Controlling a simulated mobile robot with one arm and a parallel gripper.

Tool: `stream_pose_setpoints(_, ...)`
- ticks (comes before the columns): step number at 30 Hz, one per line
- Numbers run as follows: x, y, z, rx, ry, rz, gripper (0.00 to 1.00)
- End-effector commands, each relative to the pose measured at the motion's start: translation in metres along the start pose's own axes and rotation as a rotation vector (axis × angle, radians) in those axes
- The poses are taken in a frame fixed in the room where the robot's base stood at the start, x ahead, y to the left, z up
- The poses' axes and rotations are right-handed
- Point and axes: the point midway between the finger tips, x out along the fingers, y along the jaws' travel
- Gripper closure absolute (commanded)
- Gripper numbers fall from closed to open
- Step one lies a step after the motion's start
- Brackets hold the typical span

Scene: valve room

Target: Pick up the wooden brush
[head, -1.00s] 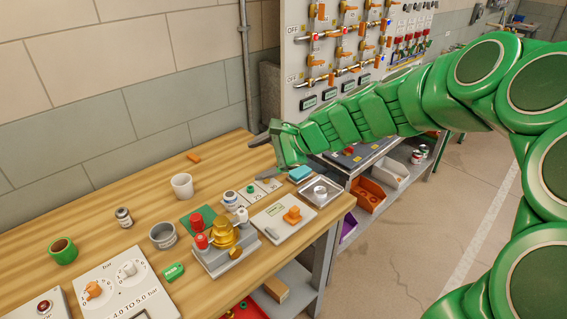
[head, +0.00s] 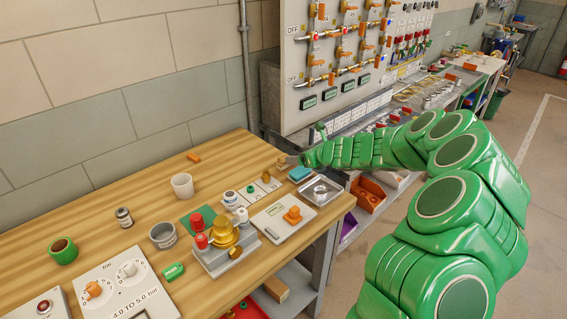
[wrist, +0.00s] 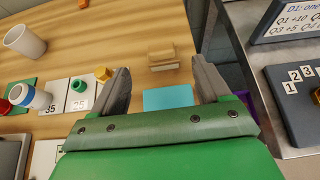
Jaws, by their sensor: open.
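The wooden brush (wrist: 162,57) lies on the wooden workbench (wrist: 110,30); it is a small, pale brown block shape in the wrist view. My gripper (wrist: 160,67) is open, with its two dark fingers apart and nothing between them. In the picture the brush shows just beyond the gap between the fingertips, not visibly touched. In the head view my gripper (head: 292,160) is at the bench's far right corner, and the brush (head: 281,162) is small and partly hidden beside it.
A blue block (wrist: 168,97) lies close under the fingers. Left of it are number cards (wrist: 68,95) with small coloured pieces. A white cup (head: 182,186) and a brass valve block (head: 225,240) stand further left. A metal tray (head: 320,188) sits at the bench's right edge.

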Motion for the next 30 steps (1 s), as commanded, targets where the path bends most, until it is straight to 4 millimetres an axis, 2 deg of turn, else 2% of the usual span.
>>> stream_pose_setpoints(16, 0.034, 0.000, -0.004, 0.005, 0.002, -0.001, 0.23)
stream_pose_setpoints(24, 0.064, -0.001, -0.009, 0.004, 0.005, -0.002, 0.23)
stream_pose_setpoints(30, 0.076, -0.001, -0.007, 0.005, 0.003, -0.002, 0.23)
